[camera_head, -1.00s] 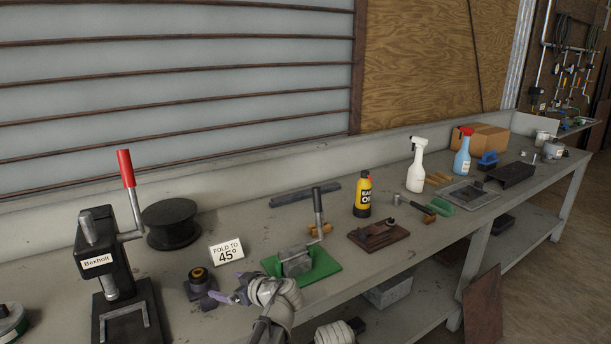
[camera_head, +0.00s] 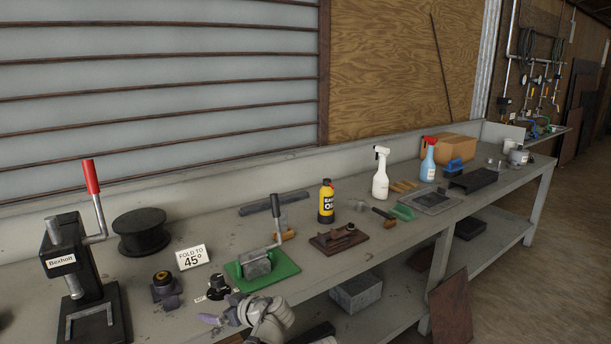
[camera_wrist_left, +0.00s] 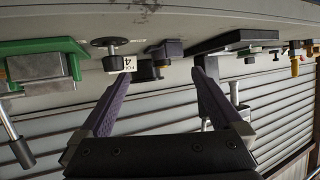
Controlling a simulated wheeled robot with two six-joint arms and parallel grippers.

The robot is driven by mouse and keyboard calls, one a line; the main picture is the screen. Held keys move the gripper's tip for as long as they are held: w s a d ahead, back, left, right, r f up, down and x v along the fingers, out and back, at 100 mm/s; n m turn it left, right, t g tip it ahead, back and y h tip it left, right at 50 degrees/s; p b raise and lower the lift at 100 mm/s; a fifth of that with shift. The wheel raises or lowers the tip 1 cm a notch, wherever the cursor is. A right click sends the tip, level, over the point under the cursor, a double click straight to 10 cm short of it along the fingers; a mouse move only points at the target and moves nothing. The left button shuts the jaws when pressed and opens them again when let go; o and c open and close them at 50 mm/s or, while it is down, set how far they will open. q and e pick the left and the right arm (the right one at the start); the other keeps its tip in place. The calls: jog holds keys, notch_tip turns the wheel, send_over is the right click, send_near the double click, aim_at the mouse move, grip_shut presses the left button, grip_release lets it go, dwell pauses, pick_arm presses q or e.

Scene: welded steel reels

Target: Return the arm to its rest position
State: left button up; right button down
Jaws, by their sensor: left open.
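My left gripper (camera_head: 218,309), with purple fingers, is at the bottom of the head view, close to the bench's front edge. In the left wrist view its two fingers (camera_wrist_left: 165,88) stand well apart with nothing gripped between them. A small black round part with a pale piece (camera_head: 217,288) stands on the bench just beyond the gripper, apart from it. The grey arm link behind the gripper is mine. My right gripper does not show.
The grey bench (camera_head: 290,210) holds a black lever press (camera_head: 65,262), a black reel (camera_head: 141,231), a "FOLD TO 45°" sign (camera_head: 191,257), a green-based lever tool (camera_head: 260,266) and a yellow oil bottle (camera_head: 326,202). Spray bottles (camera_head: 380,175) stand farther right.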

pick_arm(q)
jog(key=s+d+f+m+g+h+p, duration=0.3)
jog(key=s+d+m+h, duration=0.2)
jog(key=s, duration=0.6)
jog(key=s+d+f+m+g+h+p, duration=0.3)
jog(key=s+d+m+g+h, duration=0.1)
jog(key=s+d+m, duration=0.5)
jog(key=shift+s+d+m+h, duration=0.3)
jog(key=shift+s+d+h, duration=0.1)
jog(key=shift+s+d, duration=0.75)
jog(key=shift+w+d+f, duration=0.1)
jog(key=shift+w, duration=0.05)
